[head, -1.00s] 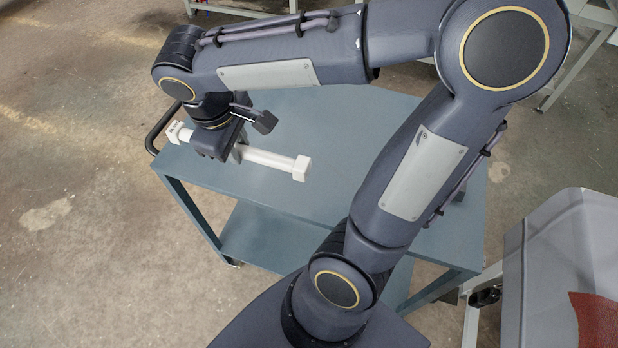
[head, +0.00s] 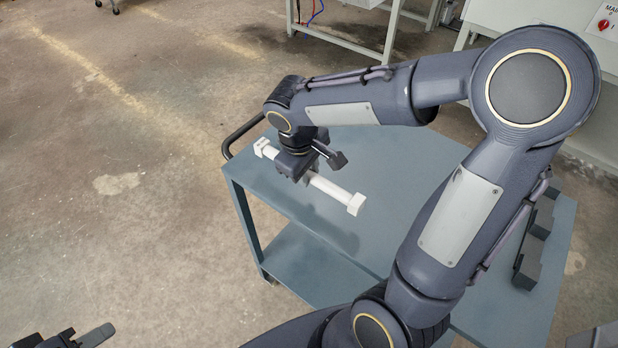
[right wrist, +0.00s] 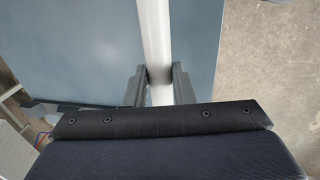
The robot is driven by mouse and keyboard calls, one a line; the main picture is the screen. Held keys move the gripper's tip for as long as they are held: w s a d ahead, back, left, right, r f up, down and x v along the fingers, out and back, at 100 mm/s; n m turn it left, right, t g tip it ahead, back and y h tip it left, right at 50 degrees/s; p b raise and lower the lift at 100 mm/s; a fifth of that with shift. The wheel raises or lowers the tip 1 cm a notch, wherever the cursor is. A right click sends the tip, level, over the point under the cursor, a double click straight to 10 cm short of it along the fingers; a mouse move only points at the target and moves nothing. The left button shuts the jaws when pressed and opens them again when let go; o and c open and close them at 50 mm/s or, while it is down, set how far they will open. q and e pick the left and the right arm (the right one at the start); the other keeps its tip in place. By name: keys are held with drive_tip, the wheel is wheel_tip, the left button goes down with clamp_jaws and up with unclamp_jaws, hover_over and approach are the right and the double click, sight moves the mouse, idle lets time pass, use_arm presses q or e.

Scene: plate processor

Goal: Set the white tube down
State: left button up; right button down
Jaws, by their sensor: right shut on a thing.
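The white tube (head: 332,188) has square white end blocks and lies roughly level over the blue-grey table top (head: 400,150). A soft shadow shows on the table below it, and the tube appears a little above the surface. My right gripper (head: 297,176) is shut around the tube from above, left of its middle. In the right wrist view the fingers (right wrist: 159,88) press on both sides of the white tube (right wrist: 153,35). My left gripper (head: 82,338) is partly in view at the bottom left corner, away from the table, and its opening is unclear.
The table has a dark handle (head: 241,135) at its left end and a lower shelf (head: 310,262). Dark brackets (head: 533,245) stand on its right side, beyond my arm. The table top around the tube is clear. White benches stand behind.

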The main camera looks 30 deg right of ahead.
sight(308, 189)
drive_tip(key=shift+w+d+f, duration=0.25)
drive_tip(key=shift+w+f, duration=0.1)
drive_tip(key=shift+f, duration=0.15)
drive_tip(key=shift+w+d+f, duration=0.2)
drive_tip(key=shift+w+f, duration=0.15)
drive_tip(key=shift+f, duration=0.15)
drive_tip(key=shift+w+f, duration=0.15)
drive_tip(key=shift+f, duration=1.55)
drive_tip(key=shift+d+f, duration=0.1)
drive_tip(key=shift+f+b, duration=0.15)
drive_tip(key=shift+b, duration=0.25)
drive_tip(key=c, duration=1.5)
unclamp_jaws()
